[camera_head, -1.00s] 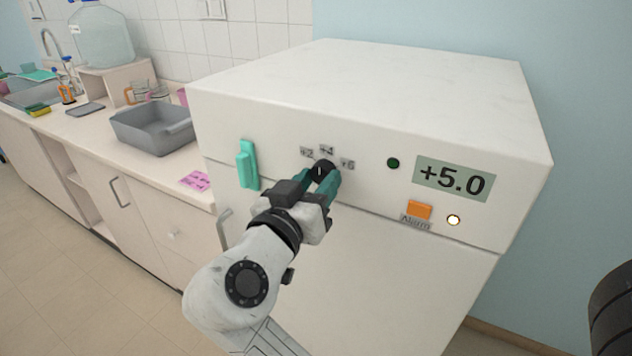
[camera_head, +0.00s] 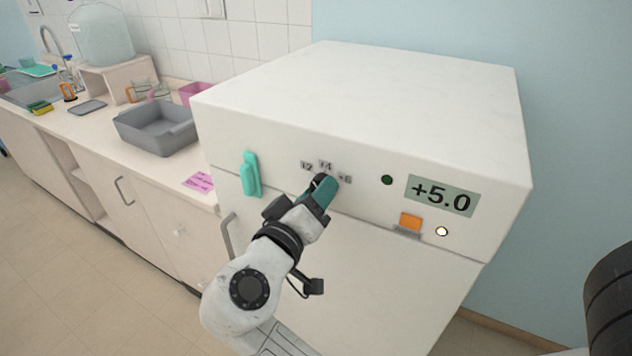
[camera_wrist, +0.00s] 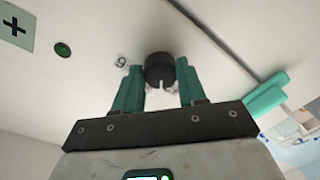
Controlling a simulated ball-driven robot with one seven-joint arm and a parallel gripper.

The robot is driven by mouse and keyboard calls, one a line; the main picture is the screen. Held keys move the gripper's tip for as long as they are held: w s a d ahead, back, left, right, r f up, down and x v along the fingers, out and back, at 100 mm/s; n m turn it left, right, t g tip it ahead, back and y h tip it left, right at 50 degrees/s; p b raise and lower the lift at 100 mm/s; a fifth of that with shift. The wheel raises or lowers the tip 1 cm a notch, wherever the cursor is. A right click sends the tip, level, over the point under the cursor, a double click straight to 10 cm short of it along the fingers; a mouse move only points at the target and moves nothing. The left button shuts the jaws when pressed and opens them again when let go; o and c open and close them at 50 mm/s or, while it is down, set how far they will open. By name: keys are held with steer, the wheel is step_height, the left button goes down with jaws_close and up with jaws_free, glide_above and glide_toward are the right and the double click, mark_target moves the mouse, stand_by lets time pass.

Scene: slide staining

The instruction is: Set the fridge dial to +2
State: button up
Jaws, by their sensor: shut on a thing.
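The fridge (camera_head: 360,90) is a white box with a front panel. Its small black dial (camera_wrist: 160,68) sits between my fingertips in the wrist view, with a pale notch on its rim; in the head view it is mostly hidden by my fingers. Labels +2 (camera_head: 306,166), +4 (camera_head: 325,164) and +6 (camera_head: 345,178) arc above it. The display (camera_head: 441,196) reads +5.0. My gripper (camera_head: 322,185), with green fingers, is shut on the dial and its wrist is tilted. It also shows in the wrist view (camera_wrist: 160,88).
A green handle (camera_head: 251,174) is left of the dial. A dark green round light (camera_head: 387,180), an orange alarm button (camera_head: 410,222) and a lit lamp (camera_head: 442,231) are to the right. A counter with a grey basin (camera_head: 157,128) stands left of the fridge.

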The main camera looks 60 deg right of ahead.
steer(key=shift+r+n+p, duration=0.15)
steer(key=shift+n+p, duration=2.15)
steer(key=o, duration=1.1)
steer(key=shift+c, duration=0.2)
steer(key=a+b, duration=0.2)
steer(key=a, duration=0.8)
steer(key=shift+s+a+r, duration=0.2)
steer(key=shift+s+a, duration=0.1)
steer(key=shift+a, duration=0.1)
